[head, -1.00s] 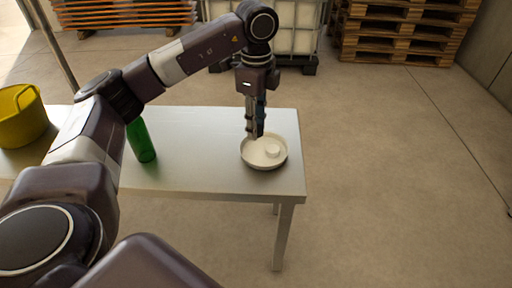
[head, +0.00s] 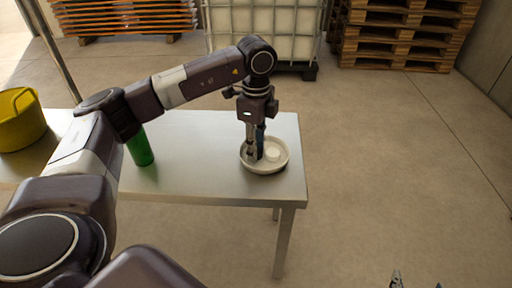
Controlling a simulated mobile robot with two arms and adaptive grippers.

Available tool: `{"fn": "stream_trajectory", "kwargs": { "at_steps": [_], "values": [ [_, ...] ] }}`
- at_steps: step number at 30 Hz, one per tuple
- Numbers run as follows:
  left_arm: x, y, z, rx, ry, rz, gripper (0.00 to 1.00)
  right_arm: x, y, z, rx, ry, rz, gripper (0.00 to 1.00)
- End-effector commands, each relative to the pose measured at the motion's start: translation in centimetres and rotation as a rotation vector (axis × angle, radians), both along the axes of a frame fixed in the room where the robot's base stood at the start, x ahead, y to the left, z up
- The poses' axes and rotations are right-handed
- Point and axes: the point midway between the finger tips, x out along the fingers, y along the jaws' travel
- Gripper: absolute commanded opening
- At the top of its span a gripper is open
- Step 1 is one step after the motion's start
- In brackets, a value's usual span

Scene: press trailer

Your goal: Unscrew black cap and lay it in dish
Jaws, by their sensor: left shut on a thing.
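A shallow white dish (head: 283,165) sits near the right end of the metal table, with a small round white piece (head: 272,155) inside it. My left gripper (head: 256,157) points down into the left part of the dish. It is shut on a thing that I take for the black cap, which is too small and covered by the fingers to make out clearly. A green bottle (head: 141,149) stands on the table to the left; my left arm hides its top. My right gripper (head: 415,282) only just shows at the bottom edge, cut off by the frame.
The metal table (head: 215,155) has clear room between bottle and dish. A yellow bucket (head: 20,120) stands at its left. Behind, on the floor, are a white caged tank (head: 265,30) and stacked wooden pallets (head: 400,35). The floor on the right is clear.

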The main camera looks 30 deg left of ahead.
Motion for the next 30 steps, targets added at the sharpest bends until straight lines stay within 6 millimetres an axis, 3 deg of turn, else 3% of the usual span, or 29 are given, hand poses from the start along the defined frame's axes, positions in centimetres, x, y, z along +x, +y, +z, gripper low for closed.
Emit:
{"fn": "stream_trajectory", "kwargs": {
  "at_steps": [4,5,6,19,30],
  "values": [
    [0.0,0.0,-0.3,0.0,0.0,0.0,0.0,0.2,0.1,0.2,0.003,-0.015,0.0,0.6],
    [0.0,0.0,-0.3,0.0,0.0,0.0,0.28,0.2,0.1,0.3,0.004,-0.018,0.001,0.6],
    [0.0,0.0,-0.2,0.0,0.0,0.0,0.33,0.2,0.1,0.3,0.004,-0.017,0.001,0.6],
    [0.0,0.0,0.5,-0.001,-0.001,0.0,0.34,-0.2,-0.1,-0.2,-0.003,0.016,0.0,0.6],
    [0.1,0.0,5.4,-0.001,-0.002,0.0,0.34,-5.8,-2.2,-5.0,-0.073,0.324,-0.024,0.6]
  ]
}}
